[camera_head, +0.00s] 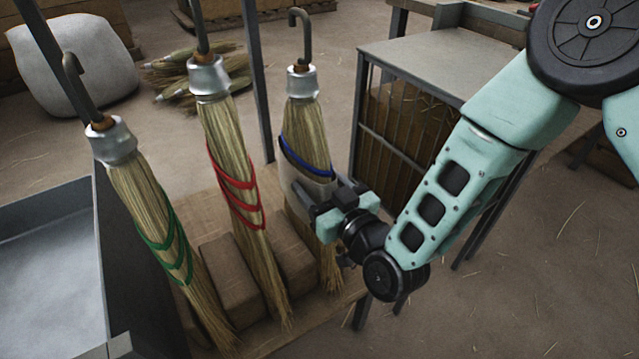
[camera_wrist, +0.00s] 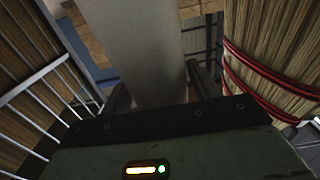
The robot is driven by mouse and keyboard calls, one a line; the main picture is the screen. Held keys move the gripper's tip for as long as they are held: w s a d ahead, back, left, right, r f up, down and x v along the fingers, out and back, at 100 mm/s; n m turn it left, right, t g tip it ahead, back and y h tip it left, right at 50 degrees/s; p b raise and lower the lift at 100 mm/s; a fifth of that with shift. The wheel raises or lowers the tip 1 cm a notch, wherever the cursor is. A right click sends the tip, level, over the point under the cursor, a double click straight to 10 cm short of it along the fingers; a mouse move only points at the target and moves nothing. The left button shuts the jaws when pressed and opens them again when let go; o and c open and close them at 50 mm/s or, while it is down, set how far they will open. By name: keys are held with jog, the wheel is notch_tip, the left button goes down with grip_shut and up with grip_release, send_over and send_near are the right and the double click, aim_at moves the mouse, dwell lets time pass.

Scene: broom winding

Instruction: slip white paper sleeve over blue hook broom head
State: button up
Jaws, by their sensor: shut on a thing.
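The blue-banded broom head (camera_head: 306,122) hangs from a grey hook (camera_head: 302,35), right of the other two broom heads in the head view. The white paper sleeve (camera_head: 297,186) appears to sit around its middle, just below the blue band (camera_head: 305,160), with straw showing above and below. My gripper (camera_head: 328,196) is shut on the sleeve from the right side. In the wrist view the pale sleeve (camera_wrist: 140,50) stands between my fingers (camera_wrist: 156,92). The far side of the sleeve is hidden.
The red-banded broom head (camera_head: 228,150) hangs close to the left and shows in the wrist view (camera_wrist: 270,45). The green-banded one (camera_head: 150,195) hangs farther left. Brown blocks (camera_head: 228,275) lie beneath. A metal-framed table (camera_head: 440,65) stands behind my gripper.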

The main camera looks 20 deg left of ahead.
jog(key=shift+f+b, duration=0.35)
jog(key=shift+f, duration=0.15)
jog(key=o, duration=1)
jog(key=shift+o, duration=0.2)
jog(key=shift+d, duration=0.1)
